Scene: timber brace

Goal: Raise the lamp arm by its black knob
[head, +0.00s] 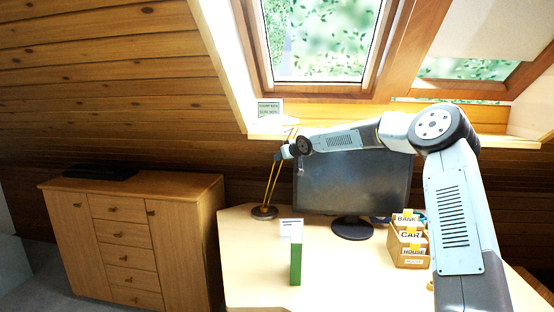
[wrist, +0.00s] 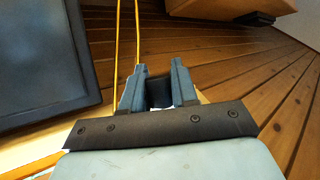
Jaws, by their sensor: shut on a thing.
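The lamp stands on the desk at the back left, with a dark round base (head: 264,212) and thin yellow rods (head: 271,185) that rise beside the monitor. In the wrist view the yellow rods (wrist: 118,45) run up just left of my gripper. My gripper (head: 283,153) is high at the lamp, left of the monitor's upper edge. In the wrist view my gripper (wrist: 158,85) has its two grey fingers on either side of the black knob (wrist: 160,93), shut on it. The lamp's upper part is partly hidden by my gripper and arm in the head view.
The monitor (head: 350,190) stands close to the lamp, under my arm; its dark panel (wrist: 45,60) fills the wrist view's left. A card box (head: 410,255) and a green item (head: 295,264) stand on the desk (head: 250,270). A wooden cabinet (head: 140,240) is at left, beneath the sloping timber wall.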

